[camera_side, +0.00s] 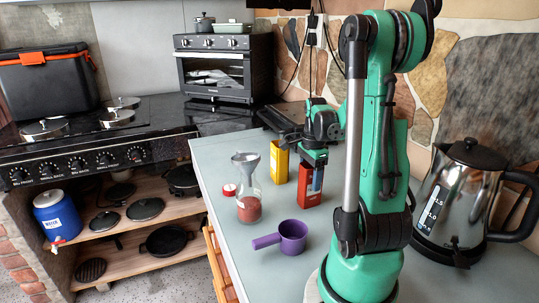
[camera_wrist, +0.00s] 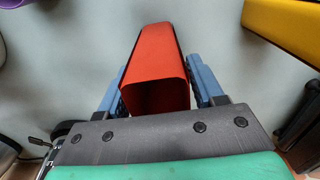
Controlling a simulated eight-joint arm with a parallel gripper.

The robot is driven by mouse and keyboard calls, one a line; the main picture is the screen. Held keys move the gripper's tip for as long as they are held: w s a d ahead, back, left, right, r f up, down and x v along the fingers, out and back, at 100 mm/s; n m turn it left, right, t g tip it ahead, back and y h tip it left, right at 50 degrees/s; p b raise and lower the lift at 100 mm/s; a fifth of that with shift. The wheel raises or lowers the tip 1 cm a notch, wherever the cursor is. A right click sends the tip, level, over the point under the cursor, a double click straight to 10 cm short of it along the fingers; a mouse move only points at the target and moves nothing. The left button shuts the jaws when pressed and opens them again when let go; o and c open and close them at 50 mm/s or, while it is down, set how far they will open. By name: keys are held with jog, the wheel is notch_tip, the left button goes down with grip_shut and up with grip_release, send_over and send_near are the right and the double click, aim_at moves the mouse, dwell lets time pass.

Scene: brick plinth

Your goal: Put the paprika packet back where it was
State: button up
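The paprika packet, a red box, stands upright in the side view (camera_side: 304,196), with its base on or very near the grey counter. My gripper (camera_side: 314,180) points down over it, with a blue finger against its near face. In the wrist view the red packet (camera_wrist: 155,62) lies between the two blue fingers of my gripper (camera_wrist: 157,70). Both fingers appear to press its sides, so the gripper looks shut on it. The packet's top looks open; its contents are hidden. A glass jar (camera_side: 249,208) holding red powder, with a funnel (camera_side: 246,158) in its mouth, stands to the left.
A yellow packet (camera_side: 279,163) stands just behind the red one; it also shows in the wrist view (camera_wrist: 290,28). A purple scoop (camera_side: 291,236) lies in front. A kettle (camera_side: 460,200) stands at right. The front-left counter (camera_side: 240,260) is clear.

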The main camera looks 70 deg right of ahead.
jog(key=shift+o, duration=0.7)
jog(key=shift+r, duration=0.15)
notch_tip(320, 180, up, 12)
jog(key=shift+r, duration=0.1)
